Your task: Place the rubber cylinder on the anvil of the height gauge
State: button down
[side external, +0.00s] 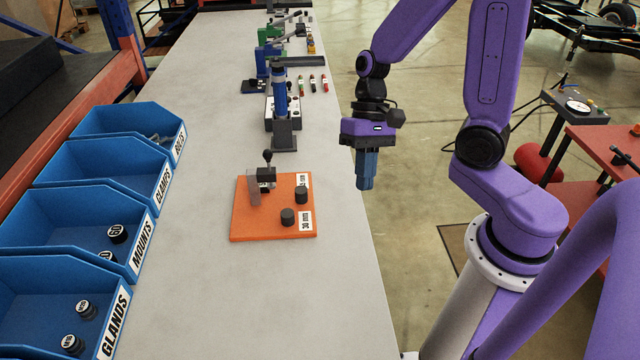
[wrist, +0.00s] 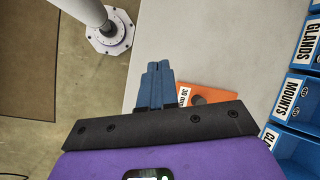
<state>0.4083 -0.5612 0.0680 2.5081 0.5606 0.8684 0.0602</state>
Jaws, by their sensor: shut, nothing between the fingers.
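An orange board (side external: 240,228) lies on the grey bench. On its left part stands the height gauge (side external: 265,174), a grey and black device with a black ball-topped lever. Its anvil cannot be made out clearly. Two short black cylinders stand upright on the right part of the board: one rubber cylinder (side external: 288,217) by the "30 mm" label, another cylinder (side external: 301,195) by a partly hidden label. My gripper (side external: 365,186) is shut and empty, pointing down to the right of the board and above it. In the wrist view its blue fingers (wrist: 158,66) are together, with the orange board (wrist: 220,97) partly hidden behind.
Blue bins (side external: 65,215) labelled Glands and Mounts line the left bench side, some holding black parts. A blue-columned press (side external: 281,100) and more tools stand farther back. The bench (side external: 190,290) is clear in front of the board. Its right edge runs near my gripper.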

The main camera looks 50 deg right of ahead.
aim_at(301, 195)
jog(key=w+d+f+m+t+y, duration=0.1)
jog(key=w+d+f+m+t, duration=0.2)
jog(key=m, duration=0.5)
jog(key=w+d+f+m+t, duration=0.1)
jog(key=d+m+t, duration=0.2)
jog(key=d+m, duration=0.3)
jog(key=w+d+f+m+t+y, duration=0.1)
jog(key=w+d+f+m+t, duration=0.2)
jog(key=m, duration=0.6)
jog(key=x, duration=0.9)
jog(key=shift+a, duration=0.3)
jog(key=shift+w+a, duration=1.1)
jog(key=shift+w, duration=0.1)
jog(key=shift+w+a, duration=0.35)
jog(key=w+a, duration=0.5)
jog(key=shift+w+a, duration=0.1)
jog(key=shift+w, duration=0.05)
